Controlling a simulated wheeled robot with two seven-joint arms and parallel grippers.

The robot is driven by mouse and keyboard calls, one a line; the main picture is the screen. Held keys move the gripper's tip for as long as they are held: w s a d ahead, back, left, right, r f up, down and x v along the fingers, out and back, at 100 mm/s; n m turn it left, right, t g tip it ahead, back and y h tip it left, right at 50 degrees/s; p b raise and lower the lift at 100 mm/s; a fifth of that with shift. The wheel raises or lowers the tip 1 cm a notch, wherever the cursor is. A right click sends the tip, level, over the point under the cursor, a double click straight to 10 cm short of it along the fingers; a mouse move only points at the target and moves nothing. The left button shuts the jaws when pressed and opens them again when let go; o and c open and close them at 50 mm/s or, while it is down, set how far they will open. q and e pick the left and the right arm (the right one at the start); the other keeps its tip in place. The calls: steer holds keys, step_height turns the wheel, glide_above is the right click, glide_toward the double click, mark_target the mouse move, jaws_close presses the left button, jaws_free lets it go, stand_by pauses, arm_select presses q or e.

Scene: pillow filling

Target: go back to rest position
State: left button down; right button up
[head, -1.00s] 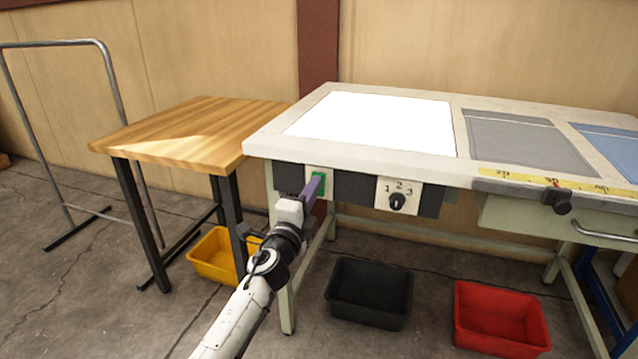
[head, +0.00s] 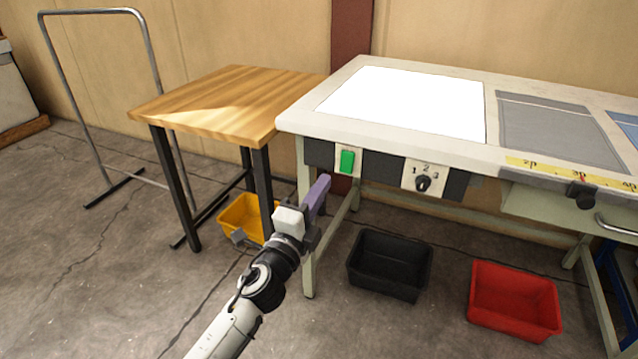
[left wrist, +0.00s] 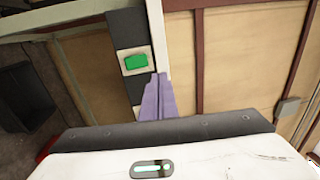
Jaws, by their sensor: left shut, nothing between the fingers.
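My left gripper (head: 318,187) has purple fingers pressed together with nothing between them. In the head view it is in front of the workbench (head: 292,121), below and left of the green button (head: 347,161), and apart from it. In the left wrist view the shut purple fingers (left wrist: 158,84) point toward the bench front, just below the green button (left wrist: 136,62) in the picture. My right gripper is in neither view.
A wooden table (head: 215,100) stands left of the bench. A yellow bin (head: 240,218), a black bin (head: 390,264) and a red bin (head: 514,300) sit on the floor. A metal rail (head: 98,12) stands far left. Floor in front is open.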

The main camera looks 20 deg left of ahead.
arm_select(q)
steer(key=shift+s, duration=0.35)
